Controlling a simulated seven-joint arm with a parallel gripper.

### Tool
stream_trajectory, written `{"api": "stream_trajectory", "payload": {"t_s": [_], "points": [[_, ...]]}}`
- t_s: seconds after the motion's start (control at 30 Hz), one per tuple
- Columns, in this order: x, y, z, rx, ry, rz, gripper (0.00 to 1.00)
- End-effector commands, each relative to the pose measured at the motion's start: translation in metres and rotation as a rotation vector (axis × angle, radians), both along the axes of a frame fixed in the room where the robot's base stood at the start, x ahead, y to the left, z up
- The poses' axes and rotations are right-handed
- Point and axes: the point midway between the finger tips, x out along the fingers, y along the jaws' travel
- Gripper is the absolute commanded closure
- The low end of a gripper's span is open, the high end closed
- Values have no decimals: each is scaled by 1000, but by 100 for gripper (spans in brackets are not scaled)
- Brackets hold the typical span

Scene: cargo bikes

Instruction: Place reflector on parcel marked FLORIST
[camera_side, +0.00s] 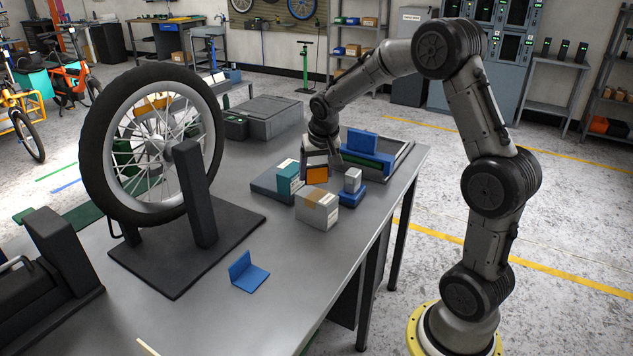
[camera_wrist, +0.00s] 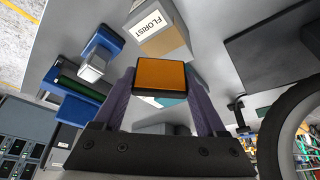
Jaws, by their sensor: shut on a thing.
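The orange reflector (camera_side: 317,175) with a dark rim is held in my gripper (camera_side: 316,162). It also shows between the two fingers in the wrist view (camera_wrist: 160,76). My gripper is shut on it by its sides. The parcel marked FLORIST is a tan and grey box on the table (camera_side: 316,212). Its white label reads FLORIST in the wrist view (camera_wrist: 150,25). The reflector is above the tabletop, just behind the parcel in the side view, and appears apart from it.
A teal box (camera_side: 287,176) stands on a dark base left of my gripper. A small grey box (camera_side: 352,179) sits on a blue base at the right. A tray with blue items (camera_side: 395,165) is behind. A wheel stand (camera_side: 195,200) and blue bracket (camera_side: 248,273) are nearer.

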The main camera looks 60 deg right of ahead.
Motion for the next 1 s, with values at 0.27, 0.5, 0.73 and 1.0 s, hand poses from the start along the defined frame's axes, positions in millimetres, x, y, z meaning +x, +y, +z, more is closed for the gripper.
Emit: {"api": "stream_trajectory", "payload": {"t_s": [0.27,0.5,0.73,1.0], "points": [[1,-1,-32,1,2,0,79],[1,-1,-33,0,1,0,79],[1,-1,-36,0,1,0,15],[1,-1,-36,1,2,0,0]]}}
